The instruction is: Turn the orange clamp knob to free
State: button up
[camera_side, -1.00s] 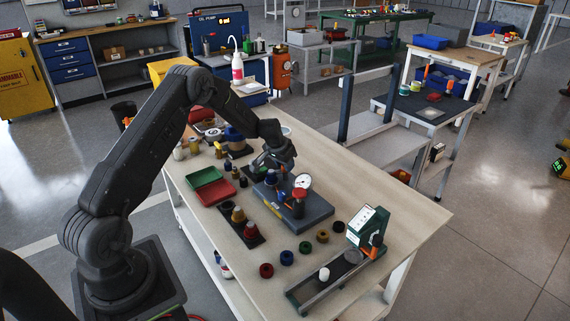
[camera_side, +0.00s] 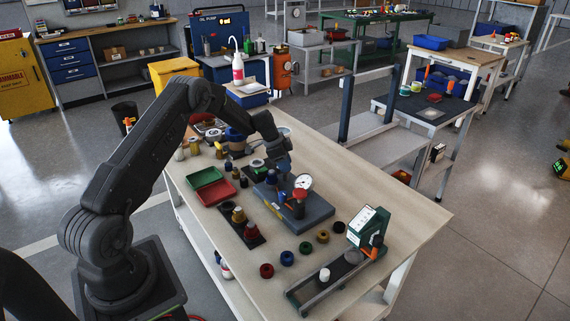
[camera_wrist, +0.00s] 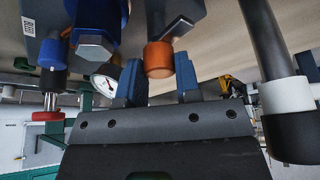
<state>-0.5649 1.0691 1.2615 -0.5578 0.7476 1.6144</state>
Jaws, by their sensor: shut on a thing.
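The orange clamp knob (camera_wrist: 158,62) shows in the wrist view as a short round cap on the end of a grey part. My gripper (camera_wrist: 160,68) has one blue-grey finger on each side of it and is shut on it. In the side view, my gripper (camera_side: 284,172) is low over the back of the blue-grey fixture block (camera_side: 318,214); the knob is hidden there. The white dial gauge (camera_side: 303,181) stands on the block and also shows in the wrist view (camera_wrist: 104,83). A red knob (camera_side: 299,194) sits just below the dial.
A green tray (camera_side: 205,178) and a red tray (camera_side: 216,193) lie left of the block. A dark rack (camera_side: 254,240) with coloured pieces is in front. Several coloured rings and a green-and-white device (camera_side: 368,228) are toward the right.

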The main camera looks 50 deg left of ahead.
jog(key=shift+m, duration=0.7)
jog(key=shift+s+g, duration=0.1)
jog(key=shift+g, duration=0.2)
jog(key=o, duration=0.9)
jog(key=shift+r, duration=0.1)
jog(key=v, duration=1.3)
jog(key=shift+s+a+r, duration=0.15)
jog(key=shift+a, duration=0.25)
